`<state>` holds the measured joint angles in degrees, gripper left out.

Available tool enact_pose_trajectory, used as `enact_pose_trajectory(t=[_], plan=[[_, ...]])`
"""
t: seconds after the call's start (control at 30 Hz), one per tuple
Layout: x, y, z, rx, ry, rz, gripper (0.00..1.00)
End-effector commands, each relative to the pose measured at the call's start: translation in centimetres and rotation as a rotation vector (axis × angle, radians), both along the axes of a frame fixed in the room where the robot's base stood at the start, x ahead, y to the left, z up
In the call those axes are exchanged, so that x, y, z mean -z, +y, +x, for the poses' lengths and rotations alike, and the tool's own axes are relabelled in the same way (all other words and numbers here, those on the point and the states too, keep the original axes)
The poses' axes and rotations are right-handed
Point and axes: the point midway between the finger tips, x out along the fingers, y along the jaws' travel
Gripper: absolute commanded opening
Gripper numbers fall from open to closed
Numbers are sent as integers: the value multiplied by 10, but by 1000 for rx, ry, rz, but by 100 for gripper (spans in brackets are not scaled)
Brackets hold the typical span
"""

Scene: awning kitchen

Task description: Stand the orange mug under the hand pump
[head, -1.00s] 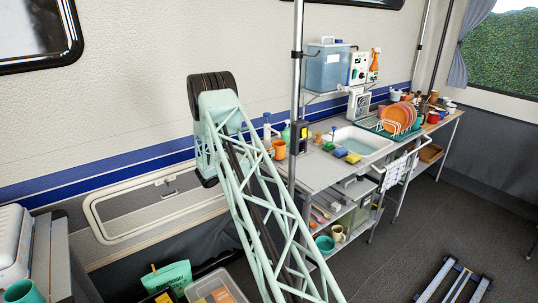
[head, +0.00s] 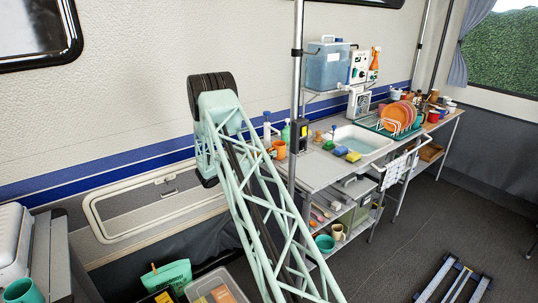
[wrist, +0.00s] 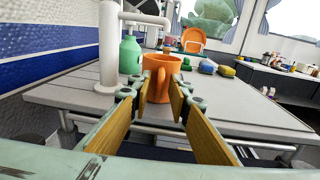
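The orange mug (wrist: 161,74) stands upright on the grey counter (wrist: 235,112), its handle toward me between my fingers. In the head view the orange mug (head: 279,149) is at the counter's left end. The white hand pump (wrist: 108,45) stands just left of the mug in the wrist view, and its spout reaches right, above the mug in the picture. I cannot tell if the outlet is directly over the mug. The pump (head: 267,127) also shows in the head view. My gripper (wrist: 155,95) is open, its wood-faced fingers at either side of the handle; contact is unclear.
A green bottle (wrist: 130,54) stands behind the pump, close to the mug. Sponges (head: 353,157) and a sink (head: 366,142) lie farther right. A metal pole (head: 296,90) rises near the counter's front.

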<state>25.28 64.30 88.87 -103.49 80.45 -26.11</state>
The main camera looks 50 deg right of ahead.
Motion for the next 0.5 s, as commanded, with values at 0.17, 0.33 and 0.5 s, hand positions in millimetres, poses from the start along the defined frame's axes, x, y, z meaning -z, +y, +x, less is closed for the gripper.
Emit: enact_pose_trajectory(t=[0.17, 0.33, 0.5], plan=[[0, 0, 0, 0, 0, 0, 21], [0, 0, 0, 0, 0, 0, 21], [0, 5, 1, -1, 0, 0, 21]])
